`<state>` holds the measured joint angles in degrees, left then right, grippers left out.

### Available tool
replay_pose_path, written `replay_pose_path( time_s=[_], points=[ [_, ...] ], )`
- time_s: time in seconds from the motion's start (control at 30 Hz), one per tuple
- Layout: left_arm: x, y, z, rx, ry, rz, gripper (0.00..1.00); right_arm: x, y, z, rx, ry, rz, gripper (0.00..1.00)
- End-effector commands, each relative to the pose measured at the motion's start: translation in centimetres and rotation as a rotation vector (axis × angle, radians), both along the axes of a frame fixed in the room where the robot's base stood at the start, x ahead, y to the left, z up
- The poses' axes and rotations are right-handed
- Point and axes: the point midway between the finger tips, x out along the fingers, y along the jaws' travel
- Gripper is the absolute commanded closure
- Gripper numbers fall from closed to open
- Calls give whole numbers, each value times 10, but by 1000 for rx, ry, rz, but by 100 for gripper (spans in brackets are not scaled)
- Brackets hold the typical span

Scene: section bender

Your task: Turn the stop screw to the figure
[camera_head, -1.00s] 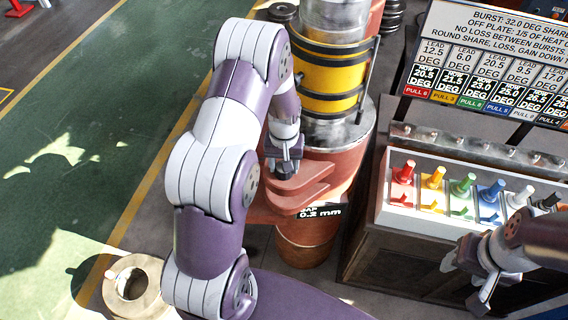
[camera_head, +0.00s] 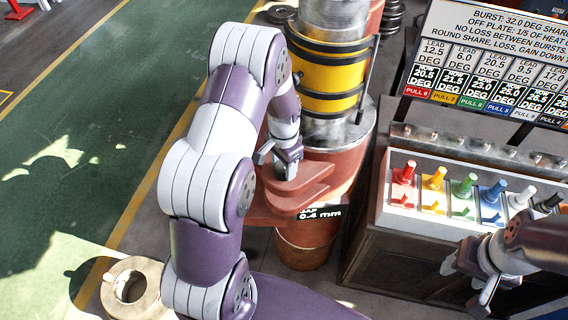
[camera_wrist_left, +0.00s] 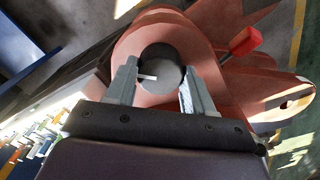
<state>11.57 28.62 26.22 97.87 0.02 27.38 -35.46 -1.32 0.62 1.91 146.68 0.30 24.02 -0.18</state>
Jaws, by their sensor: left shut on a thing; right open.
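The stop screw shows in the left wrist view as a dark round head (camera_wrist_left: 160,68) with a pale mark, set in a reddish-brown bracket (camera_wrist_left: 215,90). My left gripper (camera_wrist_left: 160,85) has its two fingers on either side of the head and is shut on it. In the head view my left gripper (camera_head: 287,168) is at the bracket (camera_head: 290,200), and the screw is hidden there. A black gap display (camera_head: 320,213) under the bracket reads 0.4 mm. My right gripper (camera_head: 470,283) is open at the lower right, away from the screw.
A white tray (camera_head: 425,214) with several coloured pegs stands on a dark cabinet (camera_head: 400,262) at right. A sign board (camera_head: 490,60) with degree figures is above it. A yellow-banded column (camera_head: 325,80) rises behind the bracket. A red handle (camera_wrist_left: 245,41) sticks out beside it.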

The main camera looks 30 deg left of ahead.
Motion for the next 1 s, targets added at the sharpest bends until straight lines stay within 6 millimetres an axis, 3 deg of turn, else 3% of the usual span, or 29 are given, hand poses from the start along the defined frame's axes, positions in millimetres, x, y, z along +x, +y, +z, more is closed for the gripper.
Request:
replay_pose_path(
  time_s=[0.73,0.77,0.8,0.83,1.0],
  points=[
    [3,1,3,2,-9,-81,78,0,0,0,0,0,0,44],
    [3,1,3,2,-9,-81,41,0,0,0,0,0,0,44],
    [3,1,3,2,-9,-81,28,0,0,0,0,0,0,44],
    [2,1,3,2,-8,-81,22,0,0,0,0,0,0,44],
    [1,1,2,1,-5,-81,22,0,0,-1,0,0,0,44]
  ],
)
